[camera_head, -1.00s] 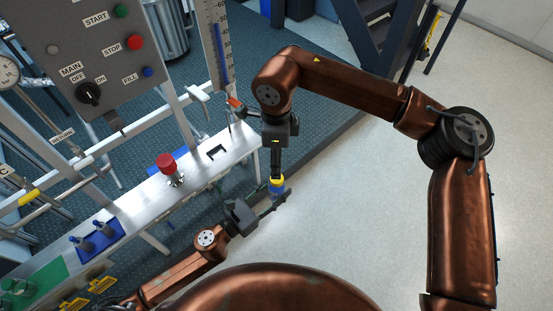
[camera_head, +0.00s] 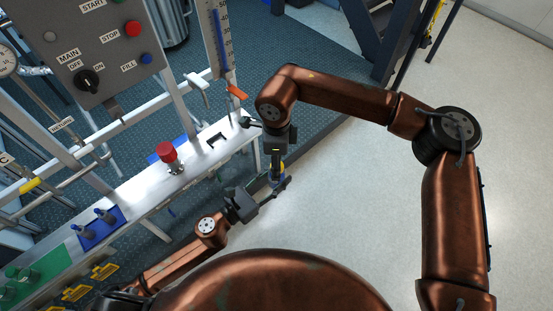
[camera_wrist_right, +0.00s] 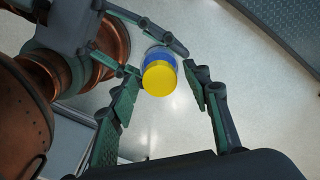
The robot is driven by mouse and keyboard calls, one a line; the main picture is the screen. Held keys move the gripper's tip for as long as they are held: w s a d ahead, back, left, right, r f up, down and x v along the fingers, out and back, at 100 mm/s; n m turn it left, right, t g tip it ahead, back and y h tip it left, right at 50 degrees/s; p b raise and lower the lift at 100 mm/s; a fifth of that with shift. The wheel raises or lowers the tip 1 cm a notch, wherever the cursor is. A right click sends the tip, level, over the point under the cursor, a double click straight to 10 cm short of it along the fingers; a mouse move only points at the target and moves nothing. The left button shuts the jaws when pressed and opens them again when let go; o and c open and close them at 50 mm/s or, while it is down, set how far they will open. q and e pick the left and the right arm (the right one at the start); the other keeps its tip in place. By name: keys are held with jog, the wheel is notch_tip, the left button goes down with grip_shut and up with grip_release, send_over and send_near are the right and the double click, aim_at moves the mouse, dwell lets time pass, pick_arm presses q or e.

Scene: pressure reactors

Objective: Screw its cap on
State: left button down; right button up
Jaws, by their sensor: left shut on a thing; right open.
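A small round piece with a yellow top (camera_wrist_right: 160,79) and a blue lower part (camera_wrist_right: 160,54) is held in my left gripper (camera_wrist_right: 150,50). In the head view the left gripper (camera_head: 277,186) reaches in from the lower left, and a little yellow and blue shows at its fingers. My right gripper (camera_wrist_right: 165,92) is open above the piece, its fingers on either side of the yellow top with a clear gap on the right. In the head view the right gripper (camera_head: 276,158) points down over it. I cannot tell whether the yellow part is a separate cap.
Open floor (camera_head: 350,210) lies to the right.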

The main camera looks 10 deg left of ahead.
grip_shut()
dwell(0.5)
jog(key=shift+o, duration=0.7)
grip_release()
jog(key=shift+r, duration=0.1)
notch_tip(320, 180, up, 12)
jog(key=shift+a, duration=0.1)
dwell(0.4)
